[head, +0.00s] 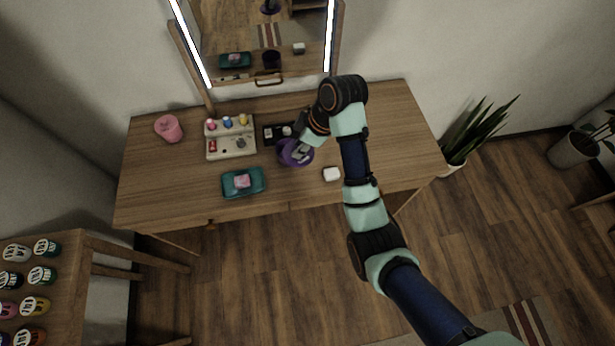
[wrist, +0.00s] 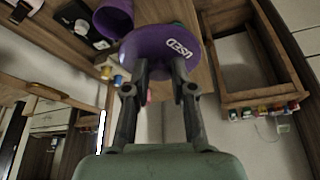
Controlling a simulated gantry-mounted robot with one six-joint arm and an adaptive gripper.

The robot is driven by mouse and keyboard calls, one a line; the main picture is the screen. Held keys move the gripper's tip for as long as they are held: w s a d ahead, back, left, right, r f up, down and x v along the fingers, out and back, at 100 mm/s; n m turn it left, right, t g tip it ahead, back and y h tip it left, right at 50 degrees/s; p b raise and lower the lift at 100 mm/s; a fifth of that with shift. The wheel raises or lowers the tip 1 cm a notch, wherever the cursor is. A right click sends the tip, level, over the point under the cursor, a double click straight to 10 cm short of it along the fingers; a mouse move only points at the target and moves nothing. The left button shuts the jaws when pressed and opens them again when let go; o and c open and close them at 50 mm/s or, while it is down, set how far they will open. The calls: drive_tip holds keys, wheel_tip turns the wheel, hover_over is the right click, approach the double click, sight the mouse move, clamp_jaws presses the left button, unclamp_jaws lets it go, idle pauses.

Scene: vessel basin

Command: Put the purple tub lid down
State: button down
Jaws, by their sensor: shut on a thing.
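In the wrist view the purple tub lid (wrist: 160,50) is between my fingertips, tilted, with the word "USED" in white on its face. My gripper (wrist: 160,72) is shut on it. The purple tub (wrist: 113,20) shows at the upper left of that view, apart from the lid. In the head view my gripper (head: 301,152) is over the middle of the wooden table (head: 330,199), at a purple round shape. I cannot clearly part lid from tub there, since my fingers cover some of it.
A black tray (head: 270,138) and a beige organiser (head: 223,147) with small bottles stand left of my gripper. A teal tray (head: 258,184) with a pink block lies front left, a white block (head: 331,174) front right. A pink cup (head: 168,128) stands far left. The table's right end is clear.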

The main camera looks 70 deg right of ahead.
drive_tip(key=shift+w, duration=0.1)
drive_tip(key=shift+w+f, duration=0.1)
drive_tip(key=shift+f, duration=0.15)
wheel_tip(320, 180, down, 19)
drive_tip(key=b, duration=0.5)
drive_tip(key=shift+w+f, duration=0.1)
drive_tip(key=shift+f, duration=0.1)
drive_tip(key=shift+f, duration=0.1)
drive_tip(key=c, duration=1)
unclamp_jaws()
drive_tip(key=shift+f, duration=0.1)
drive_tip(key=shift+o, duration=0.2)
